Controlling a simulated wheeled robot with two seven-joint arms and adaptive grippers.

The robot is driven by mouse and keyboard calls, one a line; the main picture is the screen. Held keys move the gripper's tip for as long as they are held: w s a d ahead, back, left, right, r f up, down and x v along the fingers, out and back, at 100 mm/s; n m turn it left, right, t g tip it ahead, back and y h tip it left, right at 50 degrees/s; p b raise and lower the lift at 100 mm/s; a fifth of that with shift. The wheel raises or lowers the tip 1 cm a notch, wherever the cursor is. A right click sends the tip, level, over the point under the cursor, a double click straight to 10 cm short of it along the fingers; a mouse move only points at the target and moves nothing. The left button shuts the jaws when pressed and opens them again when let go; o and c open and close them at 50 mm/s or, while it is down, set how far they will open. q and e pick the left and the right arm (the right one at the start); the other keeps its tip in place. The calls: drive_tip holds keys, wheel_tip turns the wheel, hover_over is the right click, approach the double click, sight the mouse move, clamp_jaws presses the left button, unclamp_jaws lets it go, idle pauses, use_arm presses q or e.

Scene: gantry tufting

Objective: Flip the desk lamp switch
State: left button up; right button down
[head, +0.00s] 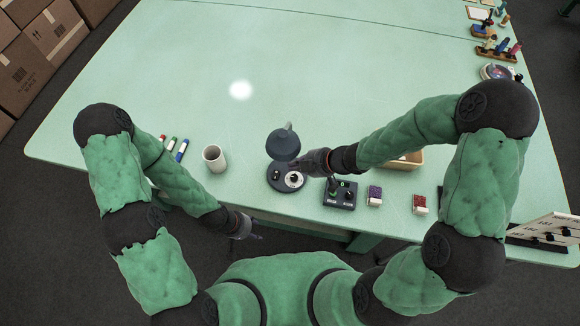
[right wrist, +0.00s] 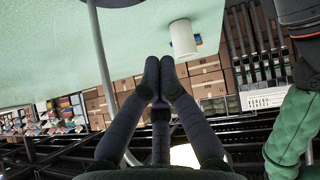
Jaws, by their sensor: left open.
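The desk lamp stands near the table's front edge in the head view. It has a grey-blue shade (head: 283,144) and a round dark base (head: 275,181) with a white round switch plate (head: 293,179) and a dark knob on it. My right gripper (head: 302,163) is just above the base, beside the shade; contact with the switch cannot be told. In the right wrist view its fingers (right wrist: 159,62) are brought together with nothing visible between them. My left gripper (head: 254,237) is open and empty, low in front of the table edge, away from the lamp.
A white mug (head: 214,158) and several markers (head: 181,150) lie left of the lamp. A dark control box (head: 341,195) with a lever stands right of it, then two small boxes (head: 374,196). A wooden tray (head: 408,161) sits behind. The table's middle is clear.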

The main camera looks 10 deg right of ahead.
drive_tip(key=b, duration=0.3)
hover_over(280, 175)
drive_tip(key=s, duration=0.2)
wheel_tip(280, 175, down, 6)
drive_tip(key=shift+w+a+r, duration=0.1)
drive_tip(key=f, duration=0.1)
drive_tip(key=f+b, duration=0.1)
drive_tip(key=f, duration=0.1)
drive_tip(key=shift+w+a+f, duration=0.1)
drive_tip(key=shift+w+a, duration=0.05)
drive_tip(key=shift+w, duration=0.25)
drive_tip(key=shift+w+f+b, duration=0.1)
drive_tip(key=shift+f+b, duration=0.3)
drive_tip(key=shift+f, duration=0.1)
drive_tip(key=shift+w+f+p, duration=0.2)
drive_tip(key=shift+f+p, duration=0.1)
drive_tip(key=shift+f, duration=0.05)
drive_tip(key=shift+w+d, duration=0.15)
drive_tip(key=shift+d, duration=0.05)
drive_tip(key=shift+a, duration=0.1)
